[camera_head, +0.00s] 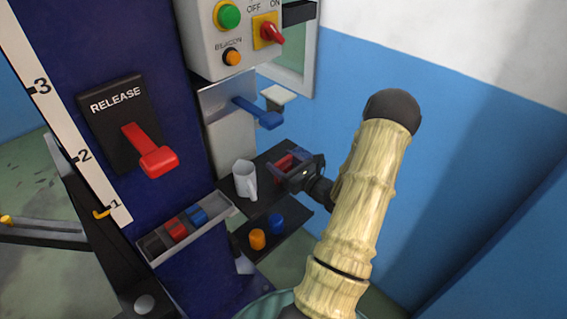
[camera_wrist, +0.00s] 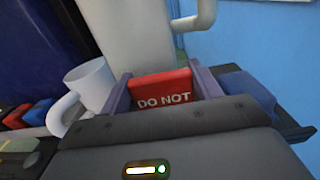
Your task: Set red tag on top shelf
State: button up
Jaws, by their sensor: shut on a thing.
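The red tag (camera_wrist: 162,92), with "DO NOT" in white letters, sits between the two purple-grey fingers of my gripper (camera_wrist: 163,84). My gripper (camera_head: 290,167) is shut on the tag, which shows as a small red patch in the head view (camera_head: 284,162). The dark top shelf (camera_head: 267,193) carries a white mug (camera_head: 243,178). My gripper is over or beside the shelf's right part, right of the mug. I cannot tell whether the tag touches the shelf.
The lower shelf (camera_head: 284,235) holds an orange cylinder (camera_head: 257,239) and a blue cylinder (camera_head: 276,223). A blue lever (camera_head: 260,113) juts out above the top shelf. A tray (camera_head: 152,246) with red and blue blocks is at left. A red release lever (camera_head: 155,155) sticks out.

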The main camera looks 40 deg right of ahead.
jog(key=shift+f, duration=0.15)
jog(key=o, duration=1)
jog(key=shift+s, duration=0.15)
jog(key=s, duration=0.7)
jog(key=s+b, duration=0.1)
jog(key=s, duration=0.3)
jog(key=shift+s+d, duration=0.25)
jog(key=shift+d, duration=0.1)
jog(key=shift+s+d, duration=0.1)
jog(key=shift+s, duration=0.1)
